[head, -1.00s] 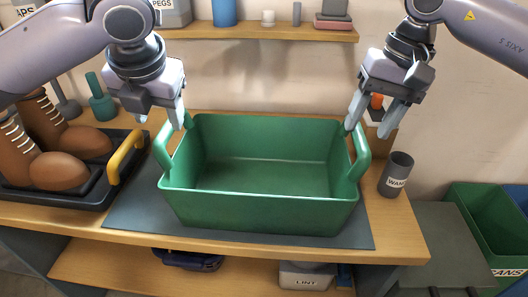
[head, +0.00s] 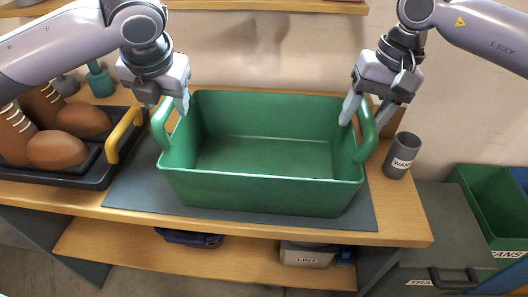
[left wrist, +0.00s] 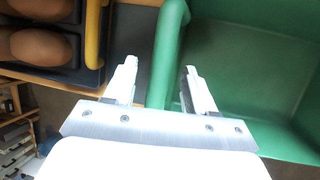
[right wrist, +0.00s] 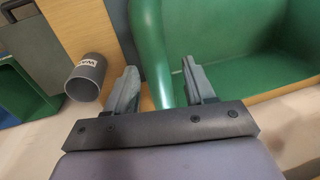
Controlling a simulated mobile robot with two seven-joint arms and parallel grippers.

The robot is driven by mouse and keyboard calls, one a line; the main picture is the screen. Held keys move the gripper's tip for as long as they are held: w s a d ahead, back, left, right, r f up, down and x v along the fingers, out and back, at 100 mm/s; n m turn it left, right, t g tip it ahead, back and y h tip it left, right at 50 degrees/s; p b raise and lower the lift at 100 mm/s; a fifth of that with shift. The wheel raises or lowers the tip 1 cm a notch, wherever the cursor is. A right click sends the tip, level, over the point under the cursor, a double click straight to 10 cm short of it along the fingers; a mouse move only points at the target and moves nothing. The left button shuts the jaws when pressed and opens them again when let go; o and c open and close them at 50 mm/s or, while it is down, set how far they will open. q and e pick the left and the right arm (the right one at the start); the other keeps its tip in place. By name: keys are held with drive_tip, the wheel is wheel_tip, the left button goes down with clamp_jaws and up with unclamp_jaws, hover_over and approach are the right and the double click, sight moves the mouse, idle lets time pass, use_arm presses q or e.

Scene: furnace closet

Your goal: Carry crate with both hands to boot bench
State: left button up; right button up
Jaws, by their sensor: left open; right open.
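The green crate (head: 262,190) stands upright and looks empty on a dark mat on a wooden worktop. It has a raised loop handle at each end. My left gripper (head: 168,104) is open at the left handle (head: 160,128); in the left wrist view this handle (left wrist: 165,60) passes between the parted fingers (left wrist: 160,82). My right gripper (head: 364,112) is open at the right handle (head: 369,135); in the right wrist view this handle (right wrist: 152,50) lies between the fingers (right wrist: 160,88). Neither gripper is closed on its handle.
A black tray (head: 88,180) with brown boots (head: 58,148) and a yellow handle (head: 122,132) stands close left of the crate. A grey cup (head: 402,156) stands at the right. Bins (head: 490,205) are beyond the worktop's right end. A lower shelf (head: 130,255) holds a box labelled LINT (head: 306,256).

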use_arm(q)
drive_tip(key=shift+x, duration=1)
use_arm(e)
drive_tip(key=shift+a+f, duration=0.2)
drive_tip(key=shift+f, duration=0.75)
use_arm(q)
clamp_jaws()
use_arm(e)
clamp_jaws()
use_arm(q)
drive_tip(key=shift+r, duration=0.1)
drive_tip(key=shift+r, duration=0.2)
use_arm(e)
drive_tip(key=shift+w+r, duration=0.15)
drive_tip(key=shift+r, duration=0.15)
